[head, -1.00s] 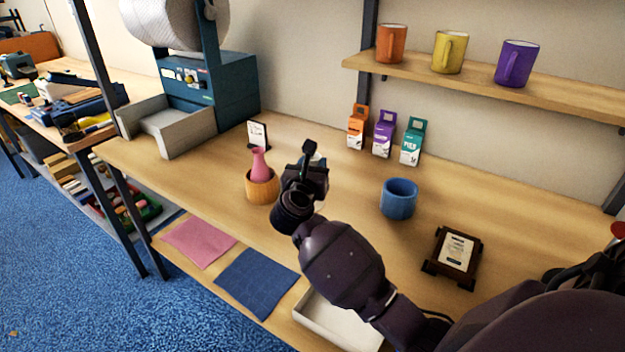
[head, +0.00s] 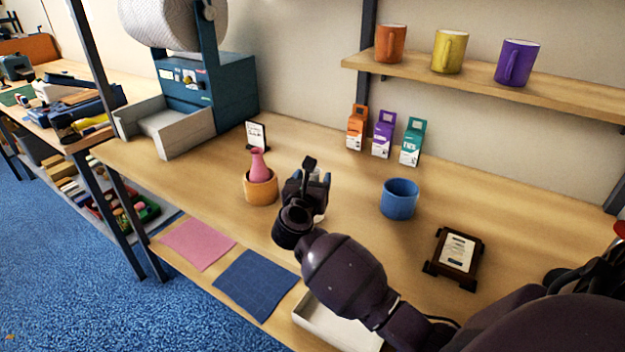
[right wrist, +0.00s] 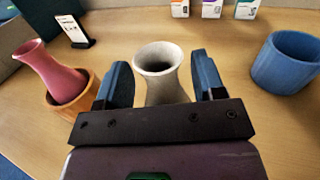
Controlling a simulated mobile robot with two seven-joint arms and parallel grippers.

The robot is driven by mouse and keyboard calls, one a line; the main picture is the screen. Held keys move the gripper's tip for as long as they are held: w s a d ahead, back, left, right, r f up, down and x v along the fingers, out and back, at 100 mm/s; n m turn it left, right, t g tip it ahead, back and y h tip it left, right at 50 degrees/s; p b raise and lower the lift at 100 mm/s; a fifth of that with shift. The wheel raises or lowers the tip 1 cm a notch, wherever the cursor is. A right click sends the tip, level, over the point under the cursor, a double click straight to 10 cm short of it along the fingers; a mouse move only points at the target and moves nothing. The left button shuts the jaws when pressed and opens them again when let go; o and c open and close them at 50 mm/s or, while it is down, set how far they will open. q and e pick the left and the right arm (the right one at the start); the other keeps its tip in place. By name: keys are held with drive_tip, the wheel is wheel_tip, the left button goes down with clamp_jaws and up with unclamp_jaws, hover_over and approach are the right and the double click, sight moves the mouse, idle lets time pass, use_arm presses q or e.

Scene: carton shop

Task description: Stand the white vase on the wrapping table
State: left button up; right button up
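The white vase (right wrist: 166,88) shows in the right wrist view as a pale grey-white vase with a wide mouth and narrower neck. It stands between the two blue fingers of my right gripper (right wrist: 163,80), with small gaps beside the neck; its lower part is hidden by the gripper. In the head view my right gripper (head: 312,178) is over the middle of the wooden table (head: 345,240) and mostly hides the vase. My left gripper is not in view.
A pink vase (head: 258,165) sits in a round wooden holder (head: 261,190) left of my right gripper. A blue round holder (head: 399,199) stands to its right. A framed card (head: 456,255), a small sign (head: 256,135) and several small boxes (head: 382,135) are around; cloths (head: 256,284) lie in front.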

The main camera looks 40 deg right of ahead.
drive_tip(key=shift+s+a+r, duration=0.1)
drive_tip(key=shift+r, duration=0.05)
drive_tip(key=v, duration=1.1)
drive_tip(key=shift+s+a, duration=0.25)
